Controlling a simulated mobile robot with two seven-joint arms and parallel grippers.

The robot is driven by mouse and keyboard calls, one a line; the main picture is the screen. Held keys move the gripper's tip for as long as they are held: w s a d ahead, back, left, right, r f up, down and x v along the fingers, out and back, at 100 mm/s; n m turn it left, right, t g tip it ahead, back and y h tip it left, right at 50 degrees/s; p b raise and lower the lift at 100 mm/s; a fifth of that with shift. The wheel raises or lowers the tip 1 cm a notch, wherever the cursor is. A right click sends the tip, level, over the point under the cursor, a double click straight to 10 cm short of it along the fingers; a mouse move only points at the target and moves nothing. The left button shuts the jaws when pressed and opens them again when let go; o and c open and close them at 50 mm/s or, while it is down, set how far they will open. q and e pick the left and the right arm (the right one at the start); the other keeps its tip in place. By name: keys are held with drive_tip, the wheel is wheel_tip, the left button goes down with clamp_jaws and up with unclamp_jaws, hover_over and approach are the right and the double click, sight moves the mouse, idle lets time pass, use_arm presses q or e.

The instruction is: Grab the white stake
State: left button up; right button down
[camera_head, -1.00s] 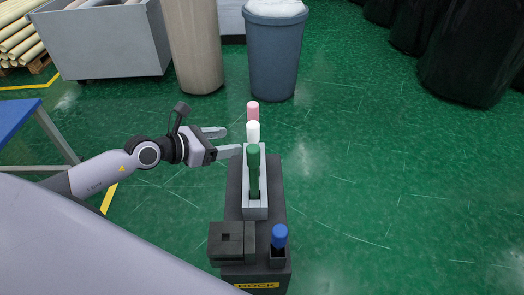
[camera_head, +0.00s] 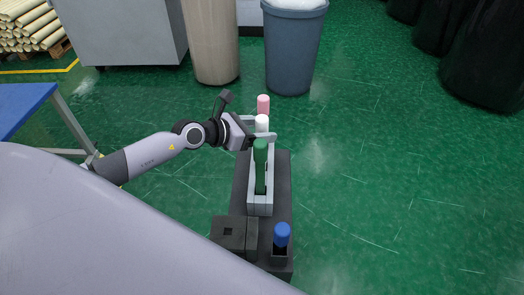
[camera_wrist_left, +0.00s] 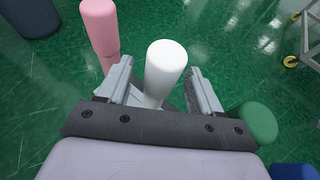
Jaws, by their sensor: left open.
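The white stake (camera_head: 262,123) stands upright in the grey rack (camera_head: 260,209), between the pink stake (camera_head: 263,104) behind it and the green stake (camera_head: 260,165) in front. My left gripper (camera_head: 261,127) is open, with its fingers on either side of the white stake. In the left wrist view, the white stake (camera_wrist_left: 165,70) stands between the two open fingers (camera_wrist_left: 160,88), with a gap visible on each side. The pink stake (camera_wrist_left: 103,30) is outside the left finger and the green stake (camera_wrist_left: 257,123) is outside the right finger. My right gripper is not seen.
A blue stake (camera_head: 282,235) stands in a holder at the front of the dark dock base (camera_head: 279,180). A grey-blue bin (camera_head: 292,50) and a tan cylinder (camera_head: 210,40) stand behind. A blue table (camera_head: 22,105) is at left.

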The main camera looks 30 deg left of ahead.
use_arm(q)
drive_tip(key=shift+w+d+f, duration=0.15)
drive_tip(key=shift+w+d, duration=0.05)
drive_tip(key=shift+w, duration=0.15)
clamp_jaws()
drive_tip(key=shift+r, duration=0.2)
